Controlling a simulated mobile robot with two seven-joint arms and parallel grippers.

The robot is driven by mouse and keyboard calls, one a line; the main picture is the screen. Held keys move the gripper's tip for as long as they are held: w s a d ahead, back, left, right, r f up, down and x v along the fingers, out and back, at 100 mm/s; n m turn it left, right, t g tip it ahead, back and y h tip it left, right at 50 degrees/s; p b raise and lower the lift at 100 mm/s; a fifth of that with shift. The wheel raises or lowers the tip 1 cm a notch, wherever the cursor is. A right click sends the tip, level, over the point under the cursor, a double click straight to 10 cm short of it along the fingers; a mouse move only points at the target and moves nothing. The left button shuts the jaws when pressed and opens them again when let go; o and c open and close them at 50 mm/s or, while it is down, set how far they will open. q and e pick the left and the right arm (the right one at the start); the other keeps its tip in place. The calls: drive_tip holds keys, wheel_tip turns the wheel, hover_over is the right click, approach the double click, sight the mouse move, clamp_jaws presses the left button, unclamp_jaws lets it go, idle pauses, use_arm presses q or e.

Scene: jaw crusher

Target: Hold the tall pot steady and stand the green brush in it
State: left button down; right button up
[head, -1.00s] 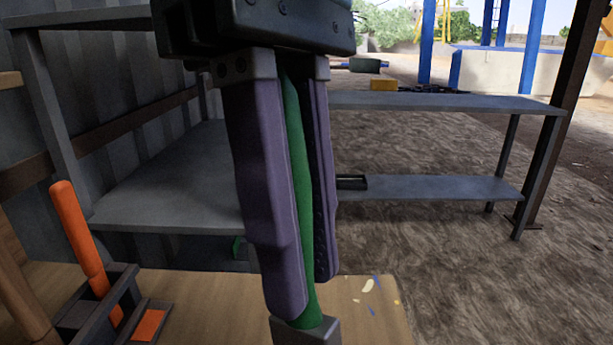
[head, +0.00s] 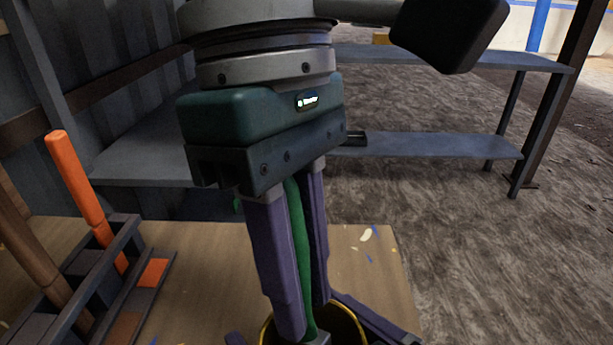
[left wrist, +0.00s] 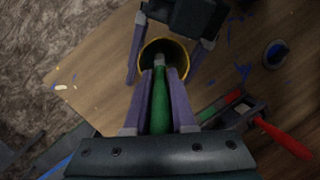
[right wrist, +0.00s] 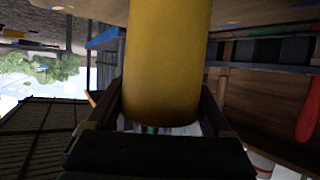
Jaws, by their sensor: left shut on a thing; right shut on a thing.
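My left gripper (head: 304,312) is shut on the green brush (head: 298,225), which hangs close to upright with its grey end down. In the left wrist view the brush (left wrist: 161,105) points at the mouth of the tall yellow pot (left wrist: 181,50). Its grey end shows inside the outline of the rim; I cannot tell how deep it sits. The pot's rim (head: 350,312) shows at the bottom of the head view. My right gripper is shut on the pot, with one finger on each side; the pot (right wrist: 165,60) fills the middle of the right wrist view.
A wooden table (head: 200,250) lies below. At its left a dark rack (head: 125,262) holds an orange-handled tool (head: 75,175) and a brown-handled one. A grey metal shelf (head: 430,145) stands behind. A small dark blue round container (left wrist: 275,53) is on the table.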

use_arm(q)
drive_tip(key=shift+f, duration=0.35)
drive_tip(key=c, duration=0.7)
unclamp_jaws()
use_arm(e)
drive_tip(key=shift+a, duration=0.1)
use_arm(q)
drive_tip(key=shift+w, duration=0.1)
use_arm(e)
drive_tip(key=shift+s, duration=0.1)
use_arm(q)
drive_tip(key=v, duration=1.2)
